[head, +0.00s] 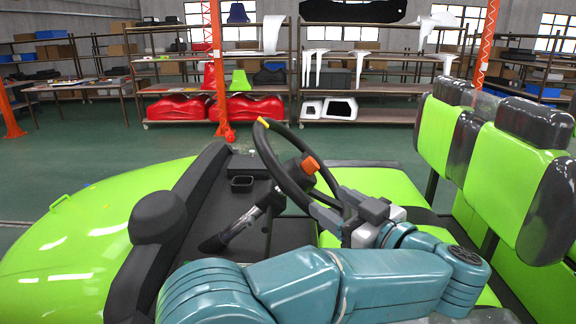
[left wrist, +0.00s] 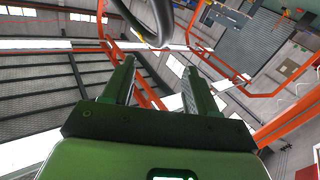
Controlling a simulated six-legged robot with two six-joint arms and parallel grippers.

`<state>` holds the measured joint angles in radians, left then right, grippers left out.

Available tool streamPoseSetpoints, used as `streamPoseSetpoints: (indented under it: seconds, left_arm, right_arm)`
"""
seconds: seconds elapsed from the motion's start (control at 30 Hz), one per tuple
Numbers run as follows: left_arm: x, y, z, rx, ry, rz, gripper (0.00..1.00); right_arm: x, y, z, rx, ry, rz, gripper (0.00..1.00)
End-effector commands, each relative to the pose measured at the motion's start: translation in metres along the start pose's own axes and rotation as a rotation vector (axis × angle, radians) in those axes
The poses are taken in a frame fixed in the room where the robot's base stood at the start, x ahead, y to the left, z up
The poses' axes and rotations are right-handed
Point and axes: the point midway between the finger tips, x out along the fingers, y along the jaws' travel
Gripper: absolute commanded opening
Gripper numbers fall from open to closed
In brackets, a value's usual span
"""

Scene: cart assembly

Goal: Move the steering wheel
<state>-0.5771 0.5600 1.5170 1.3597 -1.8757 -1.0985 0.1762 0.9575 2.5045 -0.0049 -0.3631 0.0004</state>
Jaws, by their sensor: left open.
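The black steering wheel (head: 285,175) stands tilted on its column in the green cart. It has a yellow mark at the top of its rim and an orange-red part (head: 310,164) near its hub. My left gripper (head: 321,203) is at the lower right side of the wheel, with its fingers towards the rim. In the left wrist view its two fingers (left wrist: 160,66) are apart with nothing between them. The wheel's rim (left wrist: 163,30) shows just beyond the fingertips. In the head view the gripper overlaps the rim, and contact cannot be told. My right gripper is not seen.
The green cart hood (head: 80,235) and black dashboard (head: 190,200) lie to the left. Green and black seats (head: 515,160) stand to the right. Shelves (head: 360,88) with red, white and green parts stand behind, beyond open floor. An orange post (head: 217,75) rises behind the wheel.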

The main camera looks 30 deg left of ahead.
Motion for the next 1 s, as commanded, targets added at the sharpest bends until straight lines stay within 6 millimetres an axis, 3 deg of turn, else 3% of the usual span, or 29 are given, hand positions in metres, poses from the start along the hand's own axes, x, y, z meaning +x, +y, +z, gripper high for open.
streamPoseSetpoints:
  seconds: [0.17, 0.7, 1.0]
  left_arm:
    - [0.017, -0.007, -0.003, 0.001, -0.002, -0.011, 0.58]
    - [0.136, -0.008, -0.004, 0.000, -0.001, -0.008, 0.58]
    - [0.160, -0.004, -0.001, 0.000, -0.001, -0.005, 0.58]
  right_arm:
    - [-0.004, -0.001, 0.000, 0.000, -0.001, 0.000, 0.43]
    - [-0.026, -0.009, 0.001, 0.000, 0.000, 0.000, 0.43]
    - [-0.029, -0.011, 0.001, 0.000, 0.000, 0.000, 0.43]
